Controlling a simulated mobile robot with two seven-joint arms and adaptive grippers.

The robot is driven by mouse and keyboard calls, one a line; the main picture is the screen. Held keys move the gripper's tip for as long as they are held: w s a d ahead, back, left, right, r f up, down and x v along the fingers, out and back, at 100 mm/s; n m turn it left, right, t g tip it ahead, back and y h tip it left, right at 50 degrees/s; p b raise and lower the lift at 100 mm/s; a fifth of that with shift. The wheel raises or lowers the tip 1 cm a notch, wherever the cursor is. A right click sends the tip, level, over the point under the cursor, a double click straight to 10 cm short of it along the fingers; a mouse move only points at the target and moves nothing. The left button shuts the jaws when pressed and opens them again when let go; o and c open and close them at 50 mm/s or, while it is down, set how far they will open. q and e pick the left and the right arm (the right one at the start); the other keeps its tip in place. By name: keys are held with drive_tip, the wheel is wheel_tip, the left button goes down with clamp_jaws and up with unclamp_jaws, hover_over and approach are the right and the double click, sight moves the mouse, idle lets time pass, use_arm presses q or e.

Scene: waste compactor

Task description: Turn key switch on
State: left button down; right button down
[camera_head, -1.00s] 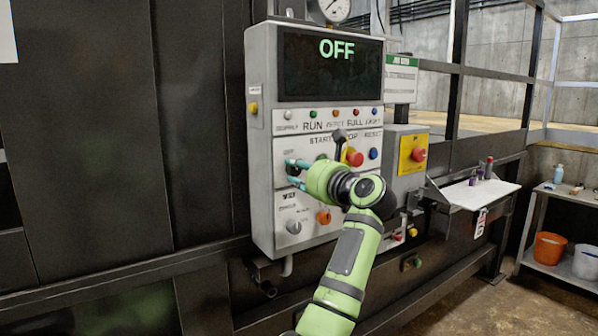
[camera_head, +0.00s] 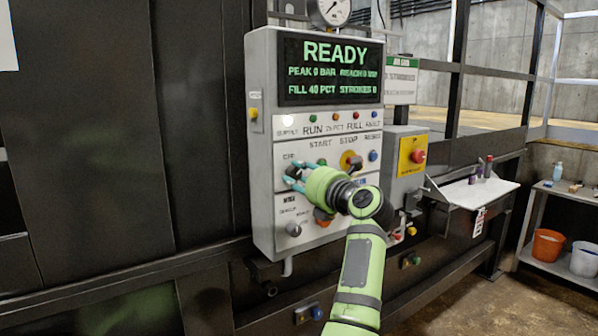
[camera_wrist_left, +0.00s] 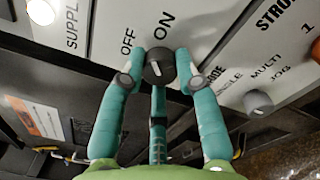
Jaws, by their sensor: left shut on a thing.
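The key switch (camera_wrist_left: 158,68) is a small dark round knob with a pale mark, between the OFF and ON labels in the left wrist view. My left gripper (camera_wrist_left: 158,72) has its teal fingers shut on it, one on each side. In the head view my left gripper (camera_head: 294,177) is at the left side of the grey control panel (camera_head: 262,205), and the fingers largely hide the switch. The display (camera_head: 331,70) at the panel's top reads READY in green, with smaller lines below. My right gripper is not in view.
A yellow box with a red button (camera_head: 417,156) stands at the right.

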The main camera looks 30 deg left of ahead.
use_arm(q)
drive_tip(key=shift+m+p, duration=0.55)
drive_tip(key=shift+m, duration=0.75)
drive_tip(key=c, duration=0.9)
unclamp_jaws()
wheel_tip(320, 180, up, 10)
